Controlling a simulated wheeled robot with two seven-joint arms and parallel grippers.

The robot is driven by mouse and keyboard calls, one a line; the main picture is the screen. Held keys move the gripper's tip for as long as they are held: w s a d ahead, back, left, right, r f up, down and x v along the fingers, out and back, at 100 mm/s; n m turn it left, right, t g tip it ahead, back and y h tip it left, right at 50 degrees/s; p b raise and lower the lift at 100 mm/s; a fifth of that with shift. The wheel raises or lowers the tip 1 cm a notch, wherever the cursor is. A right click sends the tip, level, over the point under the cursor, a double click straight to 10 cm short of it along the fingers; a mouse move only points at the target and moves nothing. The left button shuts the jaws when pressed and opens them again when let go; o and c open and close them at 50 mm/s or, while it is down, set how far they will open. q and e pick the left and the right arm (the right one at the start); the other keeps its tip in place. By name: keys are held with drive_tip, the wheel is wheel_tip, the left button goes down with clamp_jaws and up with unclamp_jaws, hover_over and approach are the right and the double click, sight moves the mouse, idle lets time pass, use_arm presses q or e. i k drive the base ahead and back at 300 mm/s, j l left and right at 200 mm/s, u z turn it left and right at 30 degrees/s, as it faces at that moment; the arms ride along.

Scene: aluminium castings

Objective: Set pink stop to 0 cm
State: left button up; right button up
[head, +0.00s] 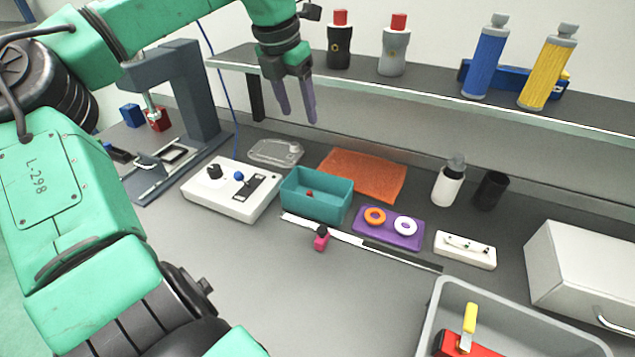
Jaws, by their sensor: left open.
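The pink stop (321,239) sits on a long flat rail (350,239) that lies slantwise on the bench. The rail is white on its left part and dark on its right part. The stop is on the white part, left of the rail's middle. Scale marks are too small to read. My left gripper (296,120) hangs from the green arm above the back of the bench, fingers down, open and empty. It is well above and behind the stop, apart from it. My right gripper is not in view.
A teal bin (316,196) stands right behind the rail. A purple tray (388,236) with two rings is behind its right part. A white control box (231,190) is at left. A grey crate (440,300) is at front right. A shelf (430,93) runs behind. The bench before the rail is clear.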

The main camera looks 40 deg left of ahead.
sight(323, 233)
drive_tip(key=k, duration=2)
